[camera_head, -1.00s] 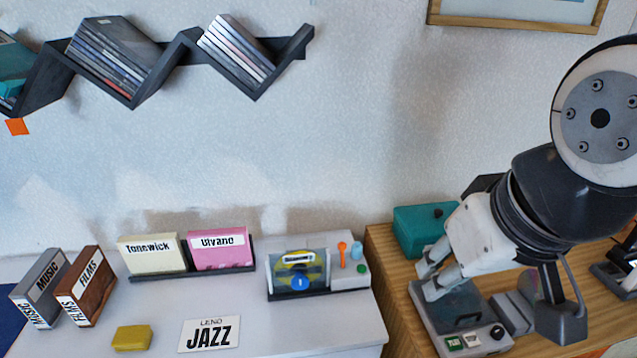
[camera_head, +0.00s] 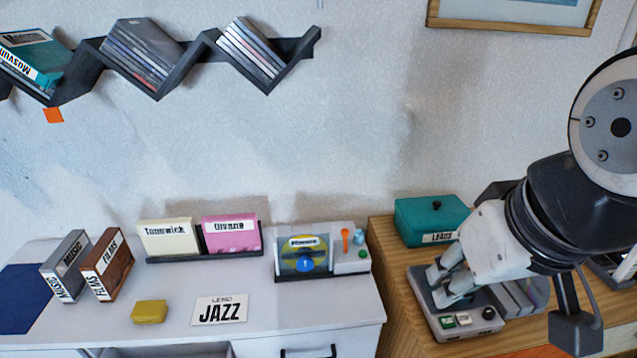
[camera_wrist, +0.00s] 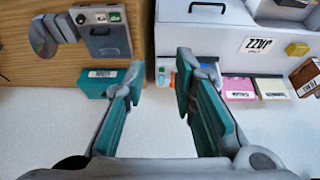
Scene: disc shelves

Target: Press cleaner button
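Two devices have buttons, and I cannot tell which one is the cleaner. A grey device (camera_head: 471,331) on the wooden table has a green button (camera_head: 448,322), a white button (camera_head: 463,319) and a dark knob. It also shows in the wrist view (camera_wrist: 104,42), with its green button (camera_wrist: 115,17). A white device (camera_head: 349,266) on the white cabinet holds a yellow disc with a blue piece in front and has a round green button (camera_head: 362,254). My gripper (camera_head: 443,286) appears over the grey device in the head view. Its fingers stand apart and empty in the wrist view (camera_wrist: 160,78).
A teal box (camera_head: 420,222) sits behind the grey device. The white cabinet carries pink (camera_head: 231,237) and cream cases, a yellow block (camera_head: 149,312), a JAZZ card (camera_head: 219,318) and two file boxes. A zigzag disc shelf (camera_head: 190,62) hangs on the wall.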

